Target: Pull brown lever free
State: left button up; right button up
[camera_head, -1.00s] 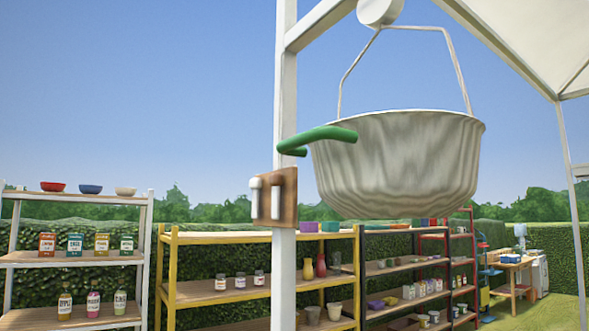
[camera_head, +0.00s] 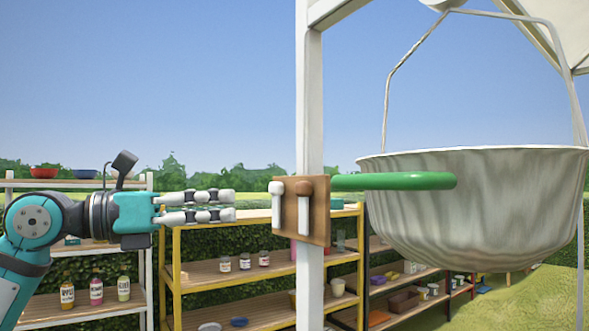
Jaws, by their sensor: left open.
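A small brown wooden panel (camera_head: 319,228) is mounted on a white post (camera_head: 309,130). Two upright levers sit on it: the left one has a white knob (camera_head: 276,188), and the right, brown-topped lever (camera_head: 304,188) has a pale shaft. My left gripper (camera_head: 234,205) comes in from the left, level with the panel. Its two pale fingers point right, are spread a little apart, and hold nothing. A gap shows between the fingertips and the panel in the picture. My right gripper is not in view.
A large pale pot (camera_head: 475,205) hangs by a wire handle right of the post. A green bar (camera_head: 395,181) reaches from the panel area across the pot's front. Behind stand a yellow shelf (camera_head: 215,285) and a white shelf (camera_head: 95,312) with jars.

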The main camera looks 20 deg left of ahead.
pick_arm(q)
jog(key=s+a+r+t+y, duration=0.1)
jog(key=s+r+y, duration=0.1)
jog(key=s+r, duration=0.15)
jog(key=p, duration=0.8)
send_near(298, 188)
jog(key=shift+m, duration=0.4)
jog(key=x, duration=0.8)
jog(key=shift+r, duration=0.1)
jog(key=shift+w+d, duration=0.45)
jog(key=shift+w, duration=0.1)
jog(key=shift+c, duration=0.4)
grip_shut()
